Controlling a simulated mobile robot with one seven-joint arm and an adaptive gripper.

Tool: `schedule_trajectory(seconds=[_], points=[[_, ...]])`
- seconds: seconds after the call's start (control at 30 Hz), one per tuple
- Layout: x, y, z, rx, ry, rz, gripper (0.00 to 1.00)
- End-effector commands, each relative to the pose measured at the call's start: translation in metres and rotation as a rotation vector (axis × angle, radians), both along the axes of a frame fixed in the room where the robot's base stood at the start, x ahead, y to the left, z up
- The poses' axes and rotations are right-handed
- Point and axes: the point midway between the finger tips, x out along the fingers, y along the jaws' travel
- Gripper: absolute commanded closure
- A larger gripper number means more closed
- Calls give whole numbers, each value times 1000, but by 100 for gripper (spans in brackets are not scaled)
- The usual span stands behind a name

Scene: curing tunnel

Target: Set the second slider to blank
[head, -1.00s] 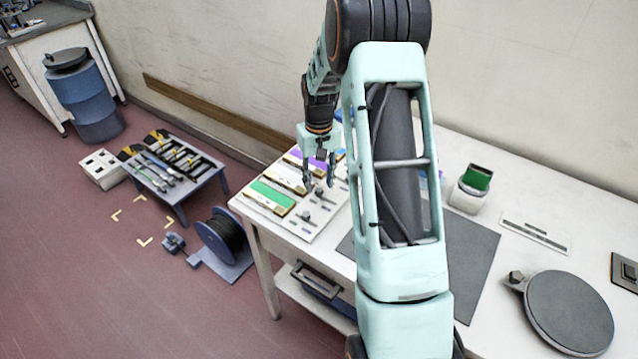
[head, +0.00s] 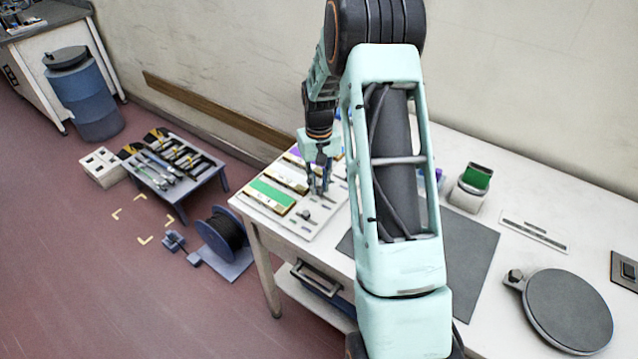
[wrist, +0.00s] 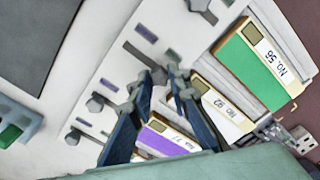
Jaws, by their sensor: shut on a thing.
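A pale slider panel (head: 302,228) lies on the left end of the white table, with several slots and grey knobs. My gripper (head: 319,191) is low over it and shut on a slider knob (wrist: 160,76). That knob sits at the lower right end of its slot (wrist: 135,51) in the wrist view, partly hidden by the fingertips. Other knobs are on the near slot (wrist: 200,6) and on further slots (wrist: 96,103). Cards stand beside the sliders: green No. 56 (wrist: 250,72), white No. 92 (wrist: 222,117), purple No. 77 (wrist: 170,140).
A dark mat (head: 470,262) lies right of the panel, partly behind my arm. A container with a green top (head: 475,180) and a round grey plate (head: 569,312) are further right. A cable reel (head: 222,237) and a low tool rack (head: 175,165) stand on the floor to the left.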

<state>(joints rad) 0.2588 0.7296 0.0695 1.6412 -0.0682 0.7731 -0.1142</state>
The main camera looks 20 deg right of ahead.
Motion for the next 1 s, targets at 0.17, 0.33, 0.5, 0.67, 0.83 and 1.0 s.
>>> schedule_trajectory(seconds=[0.17, 0.33, 0.5, 0.67, 0.83, 1.0], points=[[-3, -3, 0, -1, -1, -1, 100], [-17, -12, -1, 1, 0, -1, 100], [-18, -13, 0, 1, -1, 0, 100], [-18, -12, 0, 1, -1, 0, 76], [-18, -12, 0, 1, -1, 0, 66], [-18, -12, 0, 1, 0, 0, 66]])
